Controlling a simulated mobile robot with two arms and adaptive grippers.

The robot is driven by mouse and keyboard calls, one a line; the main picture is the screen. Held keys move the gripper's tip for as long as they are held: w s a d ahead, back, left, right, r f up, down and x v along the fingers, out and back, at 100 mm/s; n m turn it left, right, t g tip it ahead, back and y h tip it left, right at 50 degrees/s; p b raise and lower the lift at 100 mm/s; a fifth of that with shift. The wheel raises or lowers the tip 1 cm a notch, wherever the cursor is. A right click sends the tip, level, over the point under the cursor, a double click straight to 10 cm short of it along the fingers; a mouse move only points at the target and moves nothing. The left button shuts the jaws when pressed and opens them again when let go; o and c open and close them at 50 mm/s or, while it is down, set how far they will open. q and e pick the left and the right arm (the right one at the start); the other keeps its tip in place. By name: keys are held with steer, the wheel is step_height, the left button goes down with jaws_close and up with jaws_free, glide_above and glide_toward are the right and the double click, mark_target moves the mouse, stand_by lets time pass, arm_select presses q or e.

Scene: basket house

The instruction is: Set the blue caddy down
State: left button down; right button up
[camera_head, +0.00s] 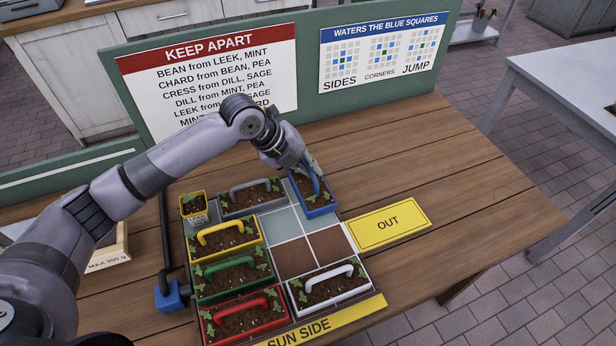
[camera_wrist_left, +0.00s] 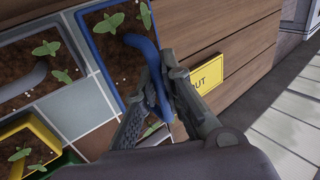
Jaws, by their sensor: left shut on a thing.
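The blue caddy (camera_head: 318,209) holds soil and green seedlings. It is at the back right corner of the gridded tray (camera_head: 287,228), beside the grey caddy (camera_head: 251,206). My left gripper (camera_head: 308,167) is above it, shut on its blue handle. The left wrist view shows the fingers (camera_wrist_left: 157,103) around the blue handle (camera_wrist_left: 148,52), with the caddy's blue rim (camera_wrist_left: 98,58) below. I cannot tell whether the caddy's base touches the tray. My right gripper is not in view.
Yellow (camera_head: 240,247), green (camera_head: 247,286), red (camera_head: 258,326) and white (camera_head: 343,295) caddies stand in the tray. Grey and brown cells in the middle are bare. A yellow OUT card (camera_head: 388,226) lies on the table to the right. Green boards (camera_head: 290,30) stand behind.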

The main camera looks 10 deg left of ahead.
mark_target(308, 179)
arm_select(q)
steer(key=shift+f, duration=2.25)
steer(key=shift+f, duration=0.2)
steer(key=c, duration=1.7)
jaws_free()
steer(key=shift+r, duration=0.1)
steer(key=shift+r+p, duration=0.2)
steer(key=shift+p, duration=0.15)
steer(key=b+v, duration=0.1)
steer(key=v, duration=1.1)
steer(key=shift+f, duration=0.1)
